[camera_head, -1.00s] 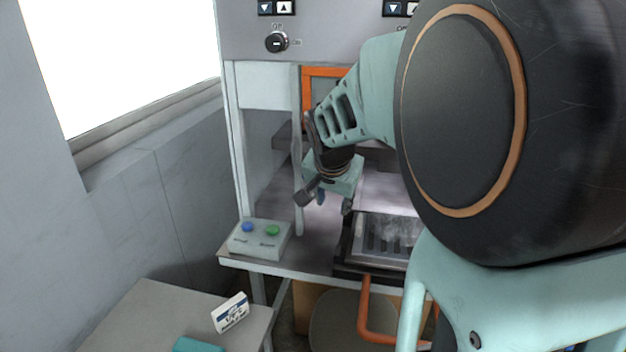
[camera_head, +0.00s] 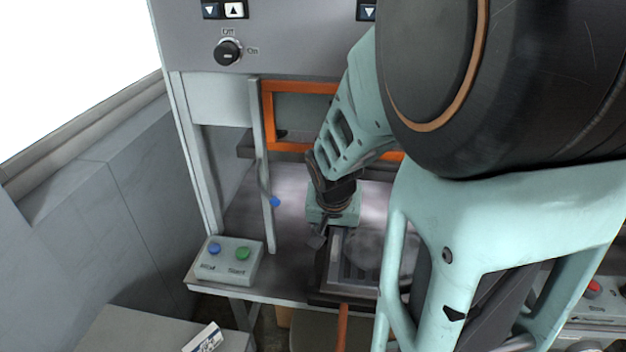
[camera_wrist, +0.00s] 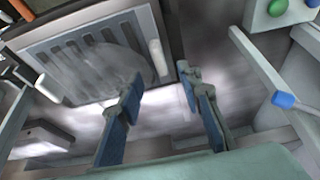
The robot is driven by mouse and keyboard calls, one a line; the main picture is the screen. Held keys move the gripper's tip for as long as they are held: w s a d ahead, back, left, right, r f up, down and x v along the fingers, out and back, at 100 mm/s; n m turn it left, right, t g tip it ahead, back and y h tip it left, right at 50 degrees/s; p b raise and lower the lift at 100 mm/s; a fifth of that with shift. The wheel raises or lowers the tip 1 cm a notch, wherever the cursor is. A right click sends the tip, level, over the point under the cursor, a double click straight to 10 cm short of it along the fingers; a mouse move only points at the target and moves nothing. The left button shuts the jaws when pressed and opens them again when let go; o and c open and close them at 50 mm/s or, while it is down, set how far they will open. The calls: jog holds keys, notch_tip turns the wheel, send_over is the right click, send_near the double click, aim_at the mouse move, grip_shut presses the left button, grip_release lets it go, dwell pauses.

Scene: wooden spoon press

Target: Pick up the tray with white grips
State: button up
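The tray is a grey slotted plate (camera_wrist: 60,60) in the wrist view, with one white grip (camera_wrist: 157,62) at its right edge and another white grip (camera_wrist: 47,88) at its lower left. In the head view the tray (camera_head: 338,262) lies in a dark frame on the press bench, partly hidden by my arm. My gripper (camera_wrist: 160,78) is open with blue pads; its fingertips appear on either side of the right grip. I cannot tell whether they touch it. In the head view my gripper (camera_head: 322,236) is at the tray's upper left edge, its fingers mostly hidden.
A white box (camera_head: 226,266) with blue and green buttons stands at the bench's left corner. A grey post (camera_head: 266,165) with a blue knob (camera_head: 275,202) rises left of my gripper. An orange frame (camera_head: 267,112) stands behind. An orange handle (camera_head: 343,325) extends in front.

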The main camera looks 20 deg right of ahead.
aim_at(335, 245)
jog(key=b+x, duration=0.2)
jog(key=x, duration=0.2)
jog(key=shift+s+f, duration=0.1)
jog(key=shift+f, duration=0.15)
jog(key=shift+w+d+r+b+x, duration=0.1)
jog(key=shift+b+x, duration=0.2)
jog(key=shift+x, duration=0.65)
jog(key=shift+w+d+r+b+x, duration=0.15)
jog(key=shift+b+x, duration=0.15)
jog(key=shift+x, duration=0.7)
jog(key=shift+w+d+f+b+x, duration=0.1)
jog(key=shift+b+x, duration=0.2)
jog(key=shift+x, duration=0.65)
jog(key=shift+r, duration=0.1)
jog(key=shift+c, duration=0.5)
grip_shut()
